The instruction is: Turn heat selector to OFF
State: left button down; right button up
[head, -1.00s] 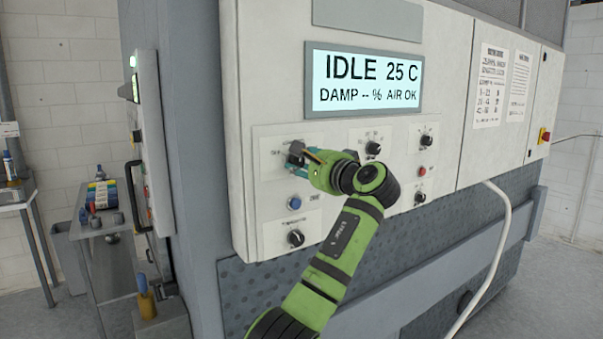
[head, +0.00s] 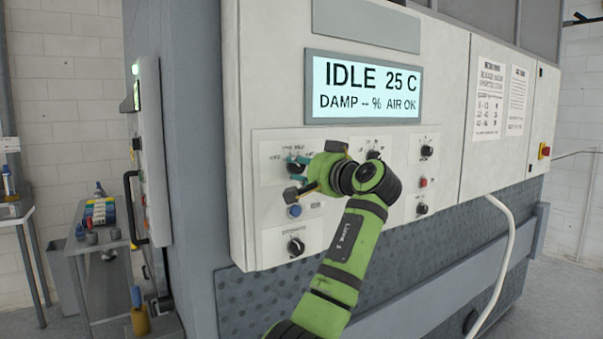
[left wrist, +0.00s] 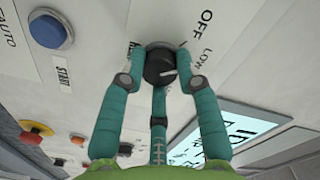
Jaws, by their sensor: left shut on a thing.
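The heat selector is a round black knob (head: 296,163) at the upper left of the control panel. In the left wrist view the knob (left wrist: 160,66) sits between the tips of my teal fingers. OFF and LOW are printed on the panel beside it. A light mark shows on its face, on the LOW side. My left gripper (head: 296,178) reaches it from the right and is shut on it; it also shows in the left wrist view (left wrist: 159,81). The fingers partly hide the knob in the head view. My right gripper is not in view.
A blue button (head: 294,211) and another black knob (head: 296,246) are below. More knobs and a red button (head: 423,183) are to the right. The display (head: 363,88) above reads IDLE 25 C. A pale hose (head: 509,240) hangs at the right.

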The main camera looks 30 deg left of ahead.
pick_arm(q)
jog(key=shift+r+n+b, duration=0.2)
jog(key=shift+n+b, duration=0.2)
jog(key=shift+n, duration=1.8)
jog(key=shift+r, duration=0.1)
jog(key=c, duration=0.9)
grip_release()
jog(key=shift+f, duration=0.2)
jog(key=shift+d, duration=0.2)
jog(key=v, duration=1.1)
jog(key=shift+s+d, duration=0.25)
jog(key=shift+d, duration=0.05)
